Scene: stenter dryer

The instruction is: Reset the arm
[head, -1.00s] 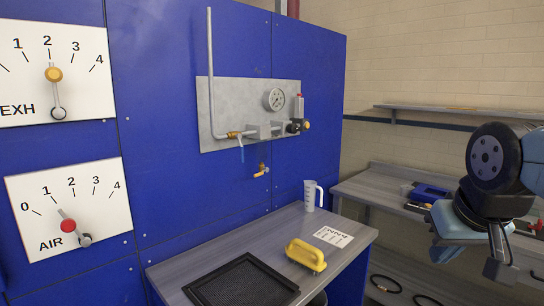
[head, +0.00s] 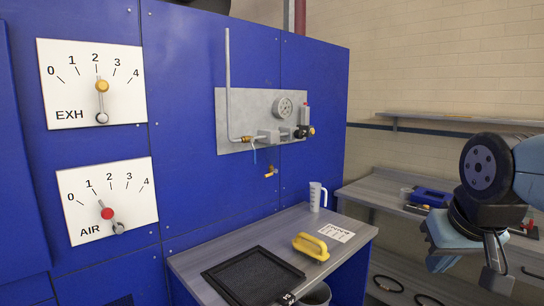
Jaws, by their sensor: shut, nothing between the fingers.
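My arm is folded at the right of the head view, with a black round joint and light-blue links. My gripper (head: 497,279) hangs at its lower end, pointing down, shut and with nothing visible in it. It is in front of the side workbench (head: 366,190), apart from the things on it. Part of the arm runs out of the right edge of the picture.
The blue dryer wall carries the EXH dial (head: 72,112), AIR dial (head: 80,188) and a gauge panel (head: 232,105). The grey bench holds a black mesh tray (head: 253,276), yellow-handled tool (head: 311,246), label sheet (head: 337,232) and jug (head: 315,196). A bucket (head: 317,293) stands below.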

